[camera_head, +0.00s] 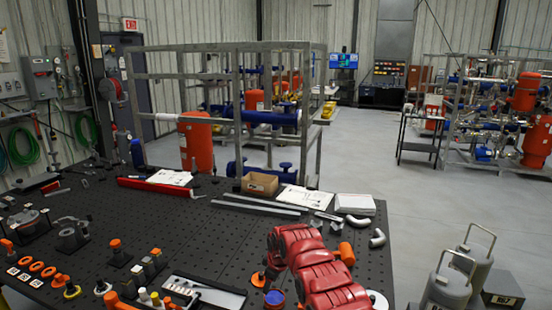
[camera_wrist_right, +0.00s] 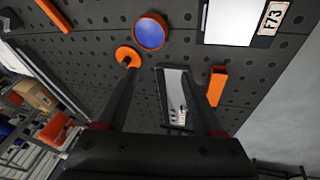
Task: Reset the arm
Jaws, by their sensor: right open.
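My red right arm (camera_head: 312,265) comes in from the bottom of the head view and reaches over the black perforated table (camera_head: 190,235). Its gripper is hidden in the head view. In the right wrist view my right gripper (camera_wrist_right: 160,72) is open, with its two dark fingers apart and nothing held between them. An orange disc (camera_wrist_right: 128,55) shows beside the tip of its left-hand finger. A blue disc with an orange rim (camera_wrist_right: 150,31) lies farther up in that view. My left gripper is in neither view.
An orange block (camera_head: 345,253) and grey pipe elbows (camera_head: 377,238) lie close to my right arm. Orange-topped tools and fixtures crowd the table's front left. A cardboard box (camera_head: 260,184) and papers lie along its far edge. Grey canisters (camera_head: 446,289) stand at right.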

